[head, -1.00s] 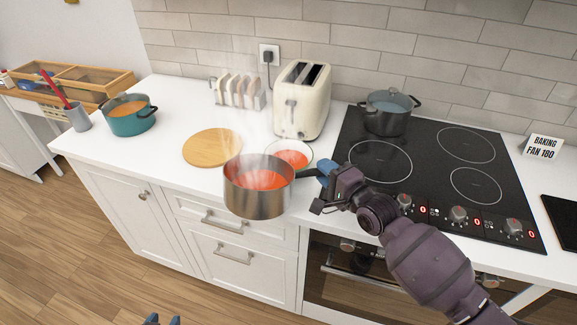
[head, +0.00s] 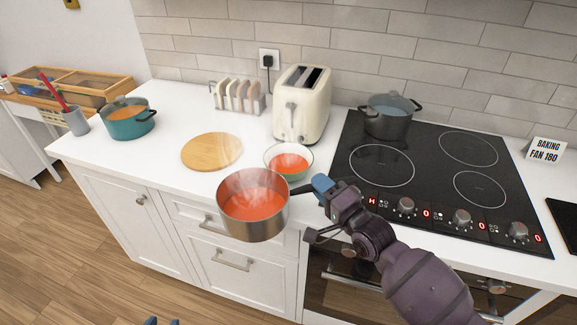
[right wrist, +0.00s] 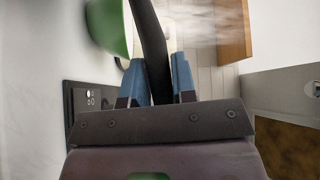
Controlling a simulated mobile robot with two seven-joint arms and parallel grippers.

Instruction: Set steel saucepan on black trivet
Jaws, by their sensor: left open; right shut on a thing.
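The steel saucepan (head: 252,223), full of steaming red-orange soup, is held in the air over the front edge of the white counter. My right gripper (head: 320,187) is shut on its black handle. In the right wrist view the dark handle (right wrist: 150,40) runs between the blue fingers (right wrist: 157,85). A flat black slab (head: 564,222), cut off at the right edge, lies right of the hob; I cannot tell whether it is the black trivet. My left gripper (head: 161,322) is open and empty at the bottom edge, with only its blue fingertips showing.
A glass bowl of red soup (head: 289,162) stands just behind the saucepan. A round wooden board (head: 212,151), toast rack (head: 238,97), toaster (head: 302,105) and teal pot (head: 129,120) are on the counter. A dark pot (head: 389,118) is on the hob (head: 430,160), whose display shows an H.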

